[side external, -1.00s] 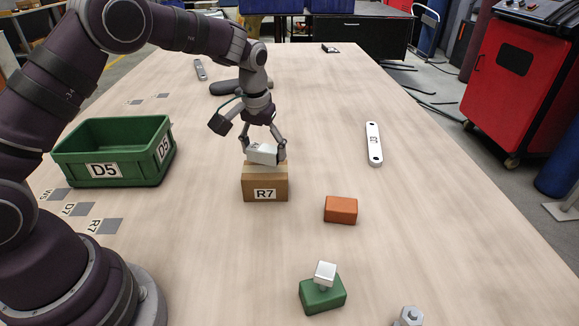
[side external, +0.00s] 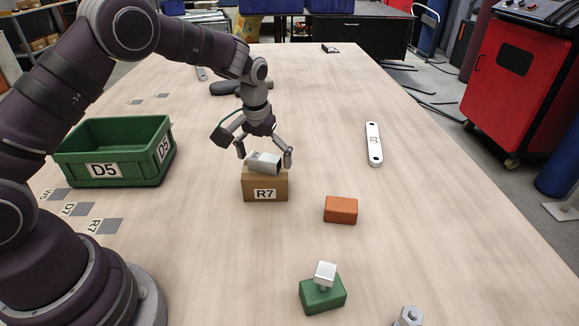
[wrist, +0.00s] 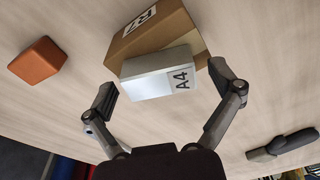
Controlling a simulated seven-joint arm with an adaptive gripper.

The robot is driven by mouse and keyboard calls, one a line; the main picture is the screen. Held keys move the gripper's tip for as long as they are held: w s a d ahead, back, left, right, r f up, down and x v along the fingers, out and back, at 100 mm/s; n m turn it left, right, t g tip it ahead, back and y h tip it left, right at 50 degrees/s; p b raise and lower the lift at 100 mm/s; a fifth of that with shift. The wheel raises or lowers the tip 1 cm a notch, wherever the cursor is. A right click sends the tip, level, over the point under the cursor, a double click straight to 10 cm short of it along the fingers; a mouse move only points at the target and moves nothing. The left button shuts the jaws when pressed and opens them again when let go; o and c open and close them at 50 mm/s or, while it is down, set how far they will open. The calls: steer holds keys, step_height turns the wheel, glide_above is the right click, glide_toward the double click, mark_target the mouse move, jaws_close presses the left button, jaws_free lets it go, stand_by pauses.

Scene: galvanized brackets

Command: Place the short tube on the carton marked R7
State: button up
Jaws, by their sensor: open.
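The short tube (side external: 264,163) is a silvery square tube lying on top of the brown carton marked R7 (side external: 265,188). In the wrist view the tube (wrist: 152,83) carries an A4 label, and the carton (wrist: 150,38) shows behind it. My gripper (side external: 265,157) is open, with its fingers spread to either side of the tube. In the wrist view my gripper (wrist: 165,92) has a clear gap between each finger and the tube.
A green bin marked D5 (side external: 115,152) stands to the left. An orange block (side external: 341,210) lies right of the carton. A green block with a white top (side external: 322,294) is at the front. A white flat bar (side external: 374,144) lies at the right.

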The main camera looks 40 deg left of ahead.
step_height(320, 180, up, 12)
steer(key=s, duration=0.2)
steer(key=s+d+r+m+t, duration=0.1)
steer(key=s+m+t, duration=0.1)
steer(key=s, duration=0.6)
steer(key=s+d+r+m+t, duration=0.1)
steer(key=s+d+m+t, duration=0.1)
steer(key=s, duration=0.6)
steer(key=shift+s+d+r+h, duration=0.25)
steer(key=shift+s+r+h, duration=0.1)
steer(key=shift+s+h, duration=0.05)
